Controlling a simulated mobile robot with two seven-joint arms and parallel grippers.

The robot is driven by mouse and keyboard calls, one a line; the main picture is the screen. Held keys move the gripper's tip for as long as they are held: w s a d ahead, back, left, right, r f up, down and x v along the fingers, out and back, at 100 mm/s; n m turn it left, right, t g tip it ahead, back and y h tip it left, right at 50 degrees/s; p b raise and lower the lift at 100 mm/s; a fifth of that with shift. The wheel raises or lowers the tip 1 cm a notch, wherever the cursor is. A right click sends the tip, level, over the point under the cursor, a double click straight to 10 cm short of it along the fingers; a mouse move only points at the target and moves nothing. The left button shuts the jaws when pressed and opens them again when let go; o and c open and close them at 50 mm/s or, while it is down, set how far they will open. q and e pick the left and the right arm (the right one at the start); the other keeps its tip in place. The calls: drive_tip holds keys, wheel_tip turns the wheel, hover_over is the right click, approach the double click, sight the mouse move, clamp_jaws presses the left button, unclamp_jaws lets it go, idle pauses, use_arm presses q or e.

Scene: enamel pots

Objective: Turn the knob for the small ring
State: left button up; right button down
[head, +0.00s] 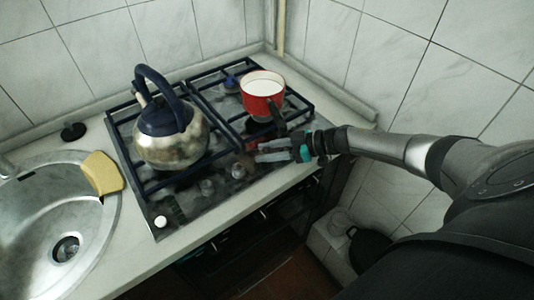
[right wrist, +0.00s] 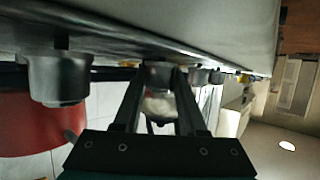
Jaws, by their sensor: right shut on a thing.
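The gas hob (head: 150,207) has a row of knobs along its front edge. A white knob (head: 160,222) is at the left end, with grey knobs (head: 207,187) (head: 238,170) further right. My right gripper (head: 258,152) reaches in from the right, low over the hob's front right part. In the right wrist view, its fingers (right wrist: 157,75) are closed on a small knob (right wrist: 157,73), mostly hidden between the tips. A large grey knob (right wrist: 58,78) is beside them on the left. My left gripper is not in view.
A steel kettle (head: 170,150) with a blue handle stands on the left grate. A sink (head: 40,225) and yellow sponge (head: 102,173) are at left.

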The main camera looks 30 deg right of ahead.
idle(0.3)
drive_tip(key=shift+c, duration=2.3)
unclamp_jaws()
drive_tip(key=p+v, duration=0.1)
drive_tip(key=v, duration=1.4)
